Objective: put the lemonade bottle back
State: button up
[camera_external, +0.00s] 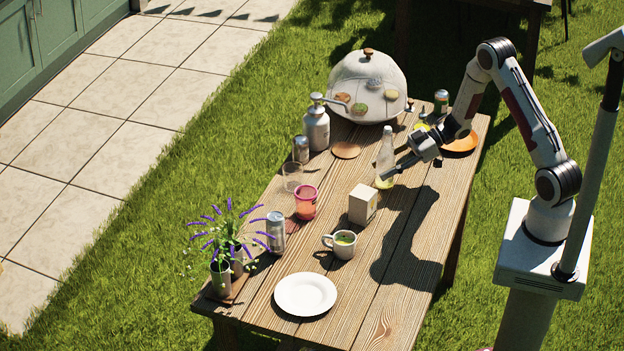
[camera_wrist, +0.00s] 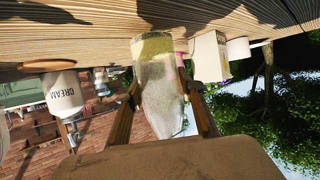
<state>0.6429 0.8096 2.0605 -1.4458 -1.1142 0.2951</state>
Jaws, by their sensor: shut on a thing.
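The lemonade bottle (camera_external: 385,157) is clear glass with a little pale yellow liquid at its bottom. It stands upright on the wooden table, right of the table's middle line. My gripper (camera_external: 397,167) reaches it from the right, low and level. In the wrist view the picture is upside down, and the bottle (camera_wrist: 158,85) lies between the two fingers of my gripper (camera_wrist: 161,100), which are shut on it. The bottle's base appears at or very near the table top; I cannot tell whether it touches.
A round wooden coaster (camera_external: 346,150) lies left of the bottle. A white box (camera_external: 363,204) and a mug (camera_external: 343,245) stand nearer the front. A metal pump dispenser (camera_external: 316,128), a glass dome (camera_external: 367,82) and an orange plate (camera_external: 463,143) are further back. A white plate (camera_external: 305,294) lies in front.

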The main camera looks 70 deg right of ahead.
jog(key=shift+f, duration=0.55)
jog(key=shift+f, duration=0.15)
jog(key=o, duration=1.5)
jog(key=shift+o, duration=0.2)
jog(key=shift+s+d+r, duration=0.1)
jog(key=shift+d+r, duration=0.05)
jog(key=shift+r, duration=0.05)
jog(key=v, duration=1.1)
jog(key=shift+s+d, duration=0.15)
jog(key=shift+s, duration=0.1)
jog(key=shift+r, duration=0.15)
